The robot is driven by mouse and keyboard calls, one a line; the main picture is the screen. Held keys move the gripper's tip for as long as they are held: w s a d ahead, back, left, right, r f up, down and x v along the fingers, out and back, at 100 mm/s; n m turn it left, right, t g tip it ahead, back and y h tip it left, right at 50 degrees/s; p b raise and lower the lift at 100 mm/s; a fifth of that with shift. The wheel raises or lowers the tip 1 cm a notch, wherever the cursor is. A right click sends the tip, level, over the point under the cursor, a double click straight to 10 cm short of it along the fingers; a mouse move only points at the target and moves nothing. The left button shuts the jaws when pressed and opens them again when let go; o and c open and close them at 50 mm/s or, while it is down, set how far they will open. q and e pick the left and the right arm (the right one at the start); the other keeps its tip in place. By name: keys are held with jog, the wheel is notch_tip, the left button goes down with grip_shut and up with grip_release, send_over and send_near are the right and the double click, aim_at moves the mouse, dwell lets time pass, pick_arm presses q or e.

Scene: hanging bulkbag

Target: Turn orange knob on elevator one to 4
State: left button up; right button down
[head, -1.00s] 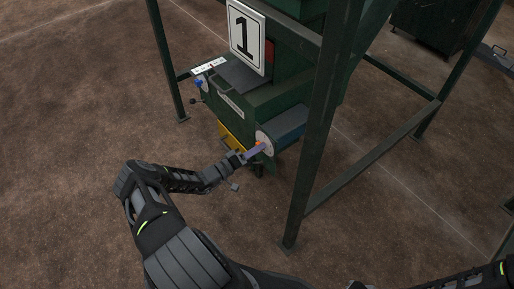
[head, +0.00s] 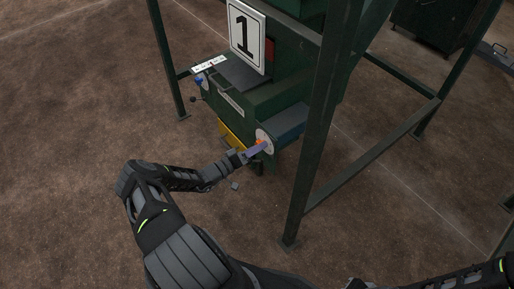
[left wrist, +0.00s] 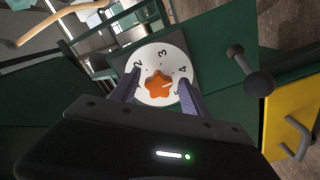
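The orange star-shaped knob (left wrist: 158,84) sits at the centre of a round white dial (left wrist: 163,58) with the numbers 2, 3, 4 and 5 visible. A light mark on the knob seems to lie toward the 4 side, but it is too small to read surely. In the head view the knob (head: 260,142) is on the front of the green machine (head: 262,101) under the sign with 1 (head: 245,38). My left gripper (left wrist: 159,80) is open, with one purple finger on each side of the knob and visible gaps. It also shows in the head view (head: 256,150). My right gripper is out of view.
A green post (head: 315,140) stands just right of the dial. A black ball-ended lever (left wrist: 247,70) and a yellow panel (left wrist: 291,115) are right of the dial in the left wrist view. Open brown floor (head: 80,120) lies to the left.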

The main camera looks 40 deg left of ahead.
pick_arm(q)
jog(key=p+v, duration=0.1)
jog(key=v, duration=0.6)
jog(key=shift+s, duration=0.4)
jog(key=shift+a, duration=0.15)
dwell(0.3)
